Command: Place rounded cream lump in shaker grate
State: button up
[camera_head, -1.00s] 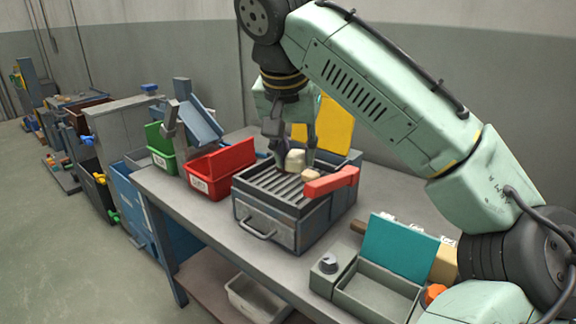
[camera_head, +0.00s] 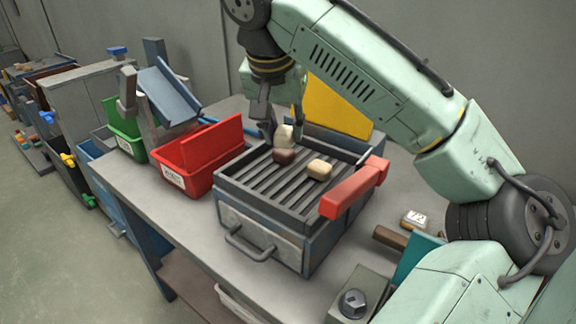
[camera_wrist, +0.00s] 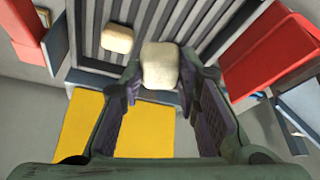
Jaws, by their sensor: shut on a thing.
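My gripper (camera_head: 284,128) is shut on a rounded cream lump (camera_head: 283,137), held over the back left part of the shaker grate (camera_head: 262,185). In the wrist view the held cream lump (camera_wrist: 160,66) sits between my two fingers (camera_wrist: 160,82), with the grate's dark bars (camera_wrist: 210,22) behind it. A second cream lump (camera_head: 319,169) lies on the bars to the right; it also shows in the wrist view (camera_wrist: 117,38). A dark brown lump (camera_head: 284,156) lies on the grate just in front of the held one. I cannot tell whether the held lump touches the bars.
A red handle (camera_head: 352,188) sticks out at the grate's right side. Red (camera_head: 184,176) and green (camera_head: 128,148) bins stand to the left. A yellow panel (camera_head: 338,107) stands behind the grate. The front of the grate is bare.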

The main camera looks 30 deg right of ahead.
notch_tip(320, 180, down, 8)
jog(key=shift+f+p, duration=0.15)
jog(key=shift+p, duration=0.35)
jog(key=o, duration=1.1)
jog(key=shift+f, duration=0.1)
jog(key=shift+o, duration=0.2)
jog(key=b+v, duration=0.1)
jog(key=v, duration=1.1)
jog(key=shift+b, duration=0.35)
